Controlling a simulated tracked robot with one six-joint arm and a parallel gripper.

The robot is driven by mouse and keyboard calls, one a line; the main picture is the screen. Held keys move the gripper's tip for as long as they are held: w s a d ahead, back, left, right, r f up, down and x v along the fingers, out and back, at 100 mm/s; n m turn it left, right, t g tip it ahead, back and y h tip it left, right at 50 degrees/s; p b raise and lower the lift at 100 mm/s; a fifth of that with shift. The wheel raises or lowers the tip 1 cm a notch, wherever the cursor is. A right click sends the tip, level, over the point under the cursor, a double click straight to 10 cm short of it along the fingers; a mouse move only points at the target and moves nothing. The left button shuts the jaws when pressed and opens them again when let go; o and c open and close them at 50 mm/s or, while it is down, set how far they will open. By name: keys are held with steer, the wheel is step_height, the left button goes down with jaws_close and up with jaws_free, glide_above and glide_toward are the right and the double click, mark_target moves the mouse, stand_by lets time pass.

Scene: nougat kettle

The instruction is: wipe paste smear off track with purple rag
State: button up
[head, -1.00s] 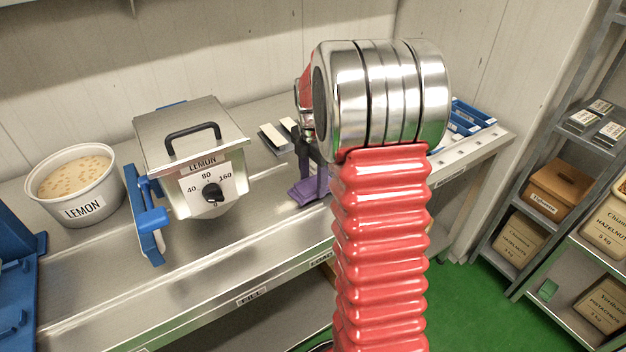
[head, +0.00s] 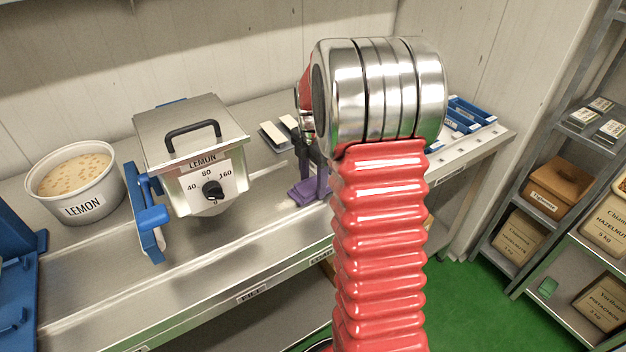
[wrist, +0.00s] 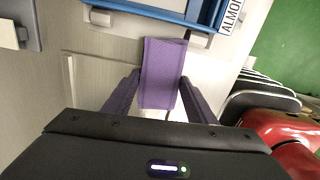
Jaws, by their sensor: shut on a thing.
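The purple rag (wrist: 161,75) hangs between the two fingers of my gripper (wrist: 160,88) in the wrist view, and the jaws are shut on it. In the head view my gripper (head: 308,178) points down, with purple (head: 311,190) at its lower end close to the bench top, partly hidden by my arm. I cannot tell whether the rag touches the surface. The track (head: 235,228) runs along the metal bench in front of the kettle (head: 194,150), which is labelled LEMON. Pale streaks show on the metal, but I cannot tell paste from reflection.
A white LEMON tub (head: 77,205) stands at the left, beside blue equipment (head: 15,290). Blue trays (head: 470,113) lie at the bench's right end; one marked ALMO (wrist: 190,12) tops the wrist view. A shelf with boxes (head: 559,188) stands at the right.

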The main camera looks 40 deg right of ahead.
mark_target(300, 191)
steer(key=shift+f, duration=0.35)
steer(key=shift+a, duration=0.1)
steer(key=shift+w+a+r, duration=0.1)
steer(key=shift+a+r, duration=0.05)
steer(key=shift+a, duration=1.7)
steer(key=shift+a, duration=0.15)
steer(key=shift+w+a+f, duration=0.1)
steer(key=shift+a+f, duration=0.1)
steer(key=shift+a, duration=1.55)
steer(key=shift+a, duration=0.1)
steer(key=shift+w+a+r, duration=0.1)
steer(key=shift+a, duration=1.75)
